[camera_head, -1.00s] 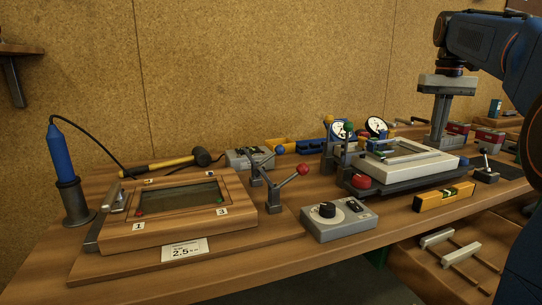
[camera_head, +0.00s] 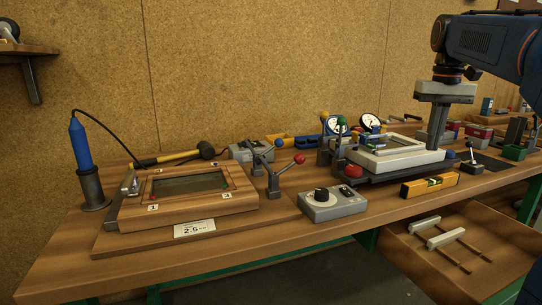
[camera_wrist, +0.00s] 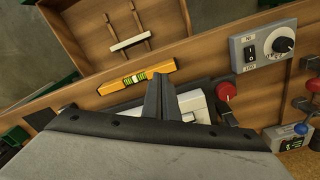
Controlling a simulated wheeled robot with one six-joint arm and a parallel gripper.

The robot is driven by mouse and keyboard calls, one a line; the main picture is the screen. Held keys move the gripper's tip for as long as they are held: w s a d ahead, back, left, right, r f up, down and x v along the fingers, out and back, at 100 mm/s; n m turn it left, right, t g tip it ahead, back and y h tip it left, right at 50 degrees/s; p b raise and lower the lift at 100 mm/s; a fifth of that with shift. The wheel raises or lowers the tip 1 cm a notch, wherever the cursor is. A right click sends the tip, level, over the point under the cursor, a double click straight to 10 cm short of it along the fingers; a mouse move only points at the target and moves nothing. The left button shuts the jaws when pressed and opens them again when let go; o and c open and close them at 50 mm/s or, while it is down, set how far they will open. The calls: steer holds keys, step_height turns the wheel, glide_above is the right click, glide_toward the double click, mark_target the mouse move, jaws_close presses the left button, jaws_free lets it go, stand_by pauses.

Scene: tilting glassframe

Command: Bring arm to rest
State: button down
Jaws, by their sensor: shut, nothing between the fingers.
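My arm (camera_head: 488,45) reaches in from the upper right in the head view. My gripper (camera_head: 432,147) hangs from it, pointing down, its fingers together and empty. Its tips show by the right end of the white glass frame (camera_head: 398,158); I cannot tell the exact gap. In the wrist view, the shut fingers (camera_wrist: 160,78) cover part of the white frame (camera_wrist: 192,101), and the yellow spirit level (camera_wrist: 136,79) lies beyond them.
The bench holds a wooden framed box (camera_head: 158,212), a grey control box with a knob (camera_head: 333,205), a blue tool in a holder (camera_head: 92,188) and a mallet (camera_head: 180,156). An open wooden drawer (camera_head: 400,257) juts out below the front edge. Corkboard (camera_head: 270,60) stands behind.

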steer(key=s+a+f+t, duration=0.1)
steer(key=s+a+f, duration=0.3)
steer(key=s+f, duration=0.5)
steer(key=s+a+f+n+t, duration=0.1)
steer(key=s+a+f+t, duration=0.1)
steer(key=s+a+f, duration=0.3)
steer(key=s+a+f+t, duration=0.1)
steer(key=s+a+f, duration=0.3)
steer(key=s+f, duration=0.9)
steer(key=shift+s+a+f+n, duration=0.15)
steer(key=shift+s+f+n, duration=0.2)
steer(key=shift+f, duration=0.4)
steer(key=shift+w, duration=0.1)
